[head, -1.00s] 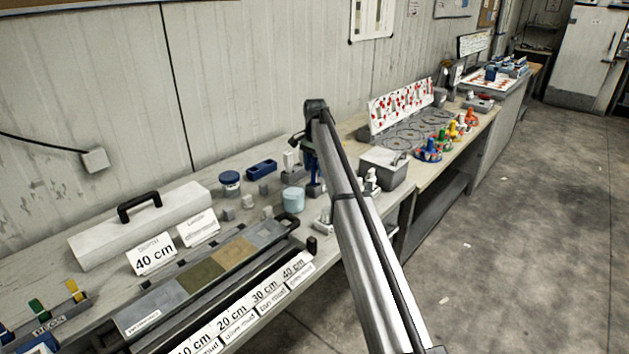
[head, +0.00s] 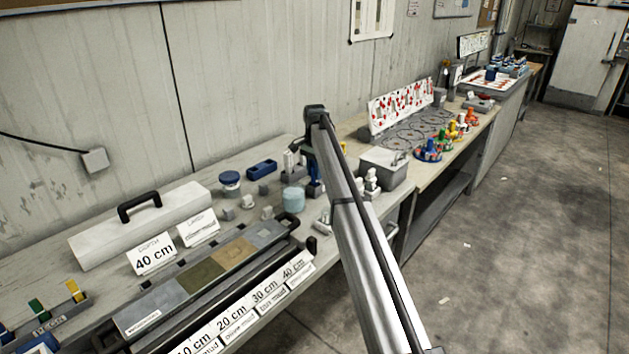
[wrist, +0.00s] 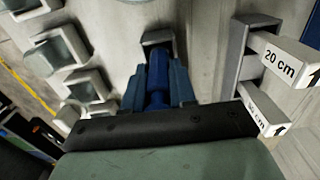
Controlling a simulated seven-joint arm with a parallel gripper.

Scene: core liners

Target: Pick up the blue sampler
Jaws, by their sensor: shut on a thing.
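The blue sampler (wrist: 157,75) is in the middle of the wrist view, between the fingers of my gripper (wrist: 158,92). The gripper is shut on it. A small grey holder (wrist: 157,37) is at the sampler's far end; I cannot tell whether the sampler still sits in it.
A grey rack with white depth tags (wrist: 270,65) stands close on the right in the wrist view, and several square grey-rimmed containers (wrist: 55,50) on the left. In the head view a light-blue jar (head: 293,199) and a grey box (head: 384,168) stand nearby on the bench.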

